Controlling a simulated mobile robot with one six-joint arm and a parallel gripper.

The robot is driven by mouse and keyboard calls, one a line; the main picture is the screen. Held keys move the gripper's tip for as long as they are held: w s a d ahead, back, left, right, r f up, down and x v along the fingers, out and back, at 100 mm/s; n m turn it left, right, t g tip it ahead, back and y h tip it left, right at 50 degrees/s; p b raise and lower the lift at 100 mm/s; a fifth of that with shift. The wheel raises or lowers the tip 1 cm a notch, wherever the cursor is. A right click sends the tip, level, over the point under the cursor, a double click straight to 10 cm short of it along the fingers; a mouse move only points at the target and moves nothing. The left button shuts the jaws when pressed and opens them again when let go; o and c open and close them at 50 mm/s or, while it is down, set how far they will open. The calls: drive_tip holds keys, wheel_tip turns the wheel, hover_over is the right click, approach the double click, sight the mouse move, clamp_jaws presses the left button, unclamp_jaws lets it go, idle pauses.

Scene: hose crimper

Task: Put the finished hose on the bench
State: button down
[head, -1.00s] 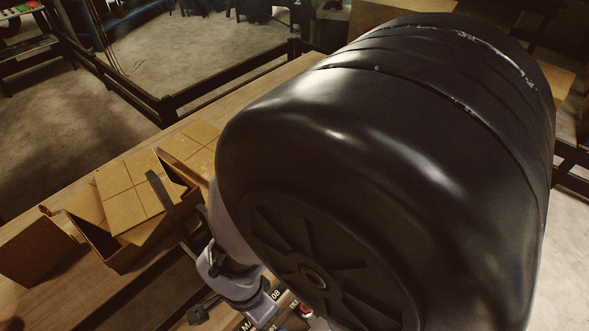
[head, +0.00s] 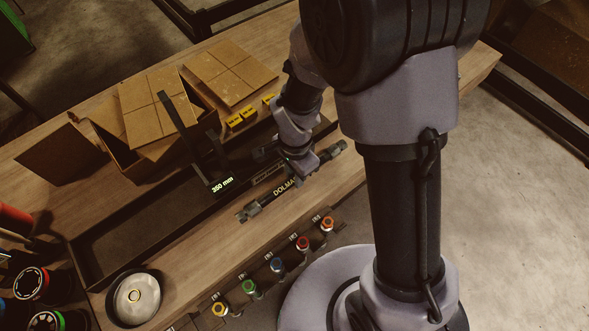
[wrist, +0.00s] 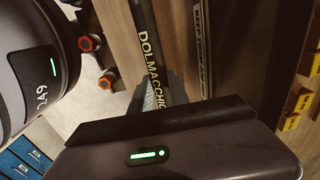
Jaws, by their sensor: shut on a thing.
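The hose (head: 262,203) is black with grey metal fittings at its ends and lettering on its side. In the head view it lies diagonally across my gripper (head: 297,178), over the front part of the wooden bench (head: 350,168). In the wrist view the lettered hose (wrist: 147,25) runs up from my gripper's fingers (wrist: 152,98), which are shut on it. The bench (wrist: 181,48) shows beside it. I cannot tell whether the hose touches the bench. My wrist hides part of the grip.
A long black tray (head: 90,262) with an upright 350 mm marker lies behind the hose. A cardboard box (head: 128,152) and yellow blocks (head: 243,117) stand at the back. Several colour-ringed fittings (head: 277,265) line the front edge. A metal dish (head: 122,310) stands front left.

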wheel_tip(320, 180, down, 3)
drive_tip(key=shift+f+b, duration=0.1)
drive_tip(key=shift+b, duration=0.25)
drive_tip(key=c, duration=1.3)
unclamp_jaws()
drive_tip(key=shift+o, duration=0.2)
